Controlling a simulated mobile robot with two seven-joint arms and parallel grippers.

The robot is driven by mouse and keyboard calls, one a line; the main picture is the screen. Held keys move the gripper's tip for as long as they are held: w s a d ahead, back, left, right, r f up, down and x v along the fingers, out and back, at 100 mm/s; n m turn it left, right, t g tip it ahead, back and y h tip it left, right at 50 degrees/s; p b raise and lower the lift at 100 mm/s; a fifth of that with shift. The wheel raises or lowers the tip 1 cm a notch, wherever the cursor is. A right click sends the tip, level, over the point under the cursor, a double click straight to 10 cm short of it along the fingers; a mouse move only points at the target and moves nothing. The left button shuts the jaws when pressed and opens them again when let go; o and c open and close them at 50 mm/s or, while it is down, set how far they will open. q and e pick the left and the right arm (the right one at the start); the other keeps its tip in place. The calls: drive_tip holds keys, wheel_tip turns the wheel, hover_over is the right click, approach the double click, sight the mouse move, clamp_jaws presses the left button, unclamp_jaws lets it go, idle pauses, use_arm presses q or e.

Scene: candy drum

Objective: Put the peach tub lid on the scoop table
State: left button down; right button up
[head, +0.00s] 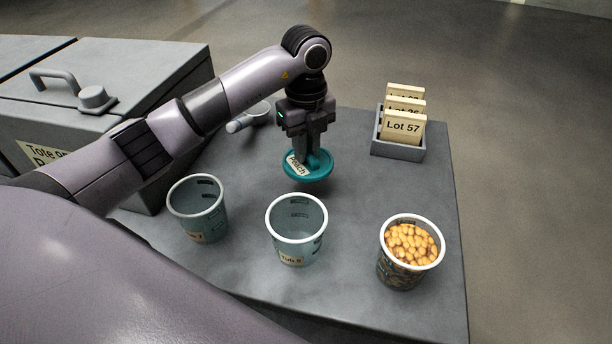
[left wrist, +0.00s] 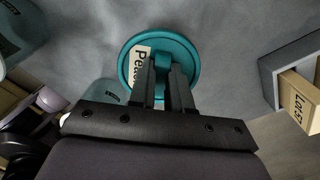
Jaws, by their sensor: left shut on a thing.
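The peach tub lid (head: 319,169) is a teal disc with a raised grip and a white label reading "Peach". My left gripper (head: 308,150) points down and is shut on the lid's grip. The lid appears close above the grey scoop table (head: 360,190); whether it touches cannot be told. In the left wrist view, the lid (left wrist: 184,48) lies at the tips of my left gripper (left wrist: 165,80), with its label partly hidden by a finger. My right gripper is not in view.
Two empty tubs (head: 197,207) (head: 297,229) and a tub of orange candies (head: 409,250) stand along the front. A card box (head: 398,146) is at back right. A scoop (head: 248,117) lies behind the arm. A grey tote (head: 120,70) stands left. Table between lid and card box is clear.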

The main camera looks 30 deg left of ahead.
use_arm(q)
drive_tip(key=shift+f+b, duration=0.35)
drive_tip(key=shift+f, duration=3)
drive_tip(key=shift+f, duration=0.15)
drive_tip(key=c, duration=1.1)
unclamp_jaws()
wheel_tip(320, 180, up, 12)
drive_tip(key=shift+r+p, duration=0.15)
drive_tip(key=shift+p, duration=0.5)
